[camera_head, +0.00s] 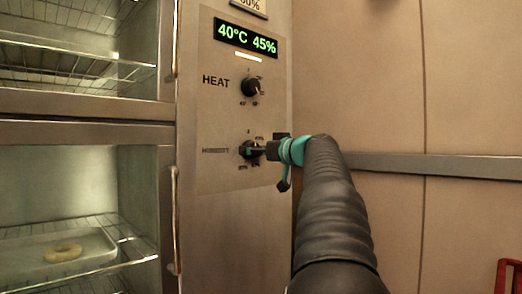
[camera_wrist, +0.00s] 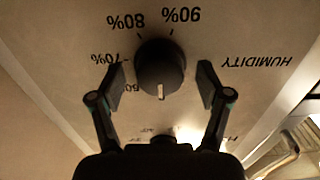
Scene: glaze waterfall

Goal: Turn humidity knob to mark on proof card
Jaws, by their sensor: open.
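The humidity knob (camera_wrist: 160,68) is dark and round, with a white pointer line toward the bottom of the upside-down wrist view. Marks of 70%, 80% and 90% show around it; others are partly hidden by my fingers. In the head view the knob (camera_head: 247,152) is partly covered by my gripper (camera_head: 258,151). The display (camera_head: 246,37) reads 40°C 45%.
The heat knob (camera_head: 250,87) sits above the humidity knob on the same panel. Cabinet doors with wire racks stand at left, with vertical handles (camera_head: 175,220) beside the panel. A metal rail (camera_head: 440,166) crosses the right wall.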

